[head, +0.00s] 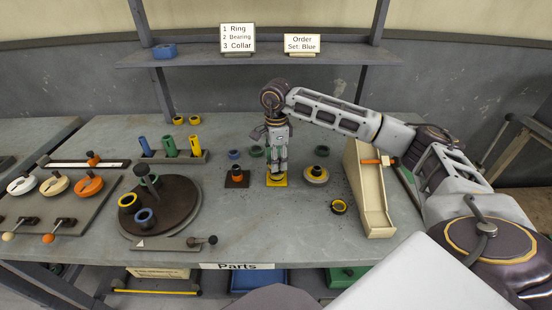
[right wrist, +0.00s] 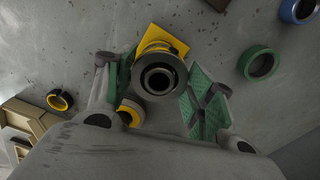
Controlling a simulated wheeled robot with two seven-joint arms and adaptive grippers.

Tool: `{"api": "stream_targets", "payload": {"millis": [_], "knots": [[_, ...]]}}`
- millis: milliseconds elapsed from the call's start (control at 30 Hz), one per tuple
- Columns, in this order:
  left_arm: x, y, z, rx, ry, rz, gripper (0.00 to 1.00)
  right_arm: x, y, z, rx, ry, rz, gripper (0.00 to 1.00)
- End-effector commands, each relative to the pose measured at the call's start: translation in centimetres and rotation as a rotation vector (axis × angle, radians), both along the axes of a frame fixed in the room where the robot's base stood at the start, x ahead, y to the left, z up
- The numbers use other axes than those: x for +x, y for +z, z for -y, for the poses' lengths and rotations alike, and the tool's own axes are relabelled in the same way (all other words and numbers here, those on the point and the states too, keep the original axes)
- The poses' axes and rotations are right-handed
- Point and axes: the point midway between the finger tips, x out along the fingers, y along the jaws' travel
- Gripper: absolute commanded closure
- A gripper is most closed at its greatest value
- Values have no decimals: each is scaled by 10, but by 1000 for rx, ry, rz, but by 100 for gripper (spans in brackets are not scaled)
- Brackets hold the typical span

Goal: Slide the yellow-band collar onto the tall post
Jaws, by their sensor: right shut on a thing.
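My right gripper (head: 277,166) points down over a yellow square plate (head: 278,183). In the right wrist view its green-padded fingers (right wrist: 160,88) flank a dark hollow part (right wrist: 174,82), shut on it. A yellow band shows at the part's lower edge, and the yellow plate (right wrist: 168,34) is just beyond it. I cannot tell whether the part touches the plate. A tall upright post (head: 148,170) stands on the dark round turntable (head: 181,214). A yellow-band ring (head: 129,201) and a blue ring (head: 144,217) lie there. My left gripper is not in view.
A rack of coloured pegs (head: 177,157) stands behind the turntable.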

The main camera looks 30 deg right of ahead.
Motion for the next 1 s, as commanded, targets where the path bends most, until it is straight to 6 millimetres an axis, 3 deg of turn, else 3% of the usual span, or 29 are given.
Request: {"api": "stream_targets", "payload": {"millis": [33, 67, 233, 500, 667, 1000], "knots": [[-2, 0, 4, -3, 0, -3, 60, 0, 1, 0, 1, 0, 1, 80], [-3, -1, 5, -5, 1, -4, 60, 0, 1, 0, 1, 0, 1, 45], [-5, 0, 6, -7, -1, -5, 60, 0, 1, 0, 0, 0, 1, 23], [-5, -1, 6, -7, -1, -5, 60, 0, 0, 0, 0, 0, 0, 21], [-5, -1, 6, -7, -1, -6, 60, 0, 0, 0, 0, 0, -1, 0], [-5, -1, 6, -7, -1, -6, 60, 0, 0, 0, 0, 0, 0, 0]]}}
